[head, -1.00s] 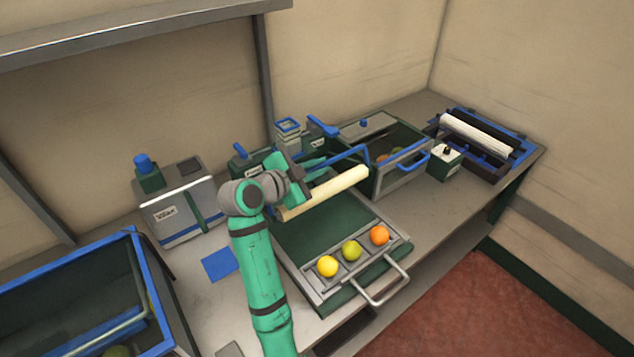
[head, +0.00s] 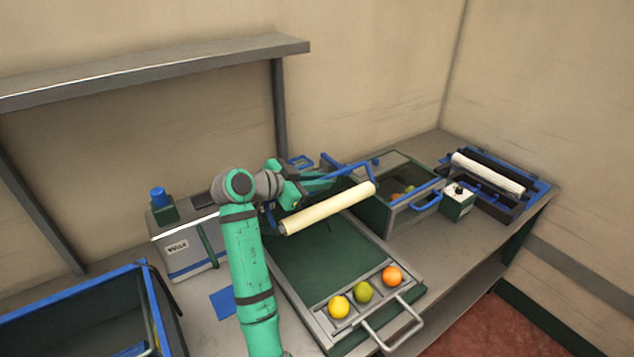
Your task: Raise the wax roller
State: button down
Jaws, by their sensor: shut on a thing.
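The wax roller (head: 328,209), a long cream cylinder on a blue frame, is over the far part of the green-bedded tray (head: 318,255). It slants up to the right. My gripper (head: 296,192) is behind the roller's left half, shut on the wax roller's frame. My arm and the roller partly hide the fingers, so the exact grip point is unclear. A yellow fruit (head: 339,307), a green fruit (head: 363,292) and an orange (head: 392,276) sit in slots at the tray's front.
A wax box (head: 182,255) stands left of my arm, with a blue-rimmed bin (head: 75,283) at the lower left. A glass-topped fruit box (head: 400,214), a small control box (head: 458,203) and a white roller in a cradle (head: 488,172) are to the right.

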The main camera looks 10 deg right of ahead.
jog(key=shift+w+a+r, duration=0.15)
jog(key=shift+r, duration=0.05)
jog(key=c, duration=1.8)
grip_release()
jog(key=shift+w, duration=0.1)
jog(key=shift+f, duration=0.1)
jog(key=v, duration=1.1)
jog(key=shift+f, duration=0.1)
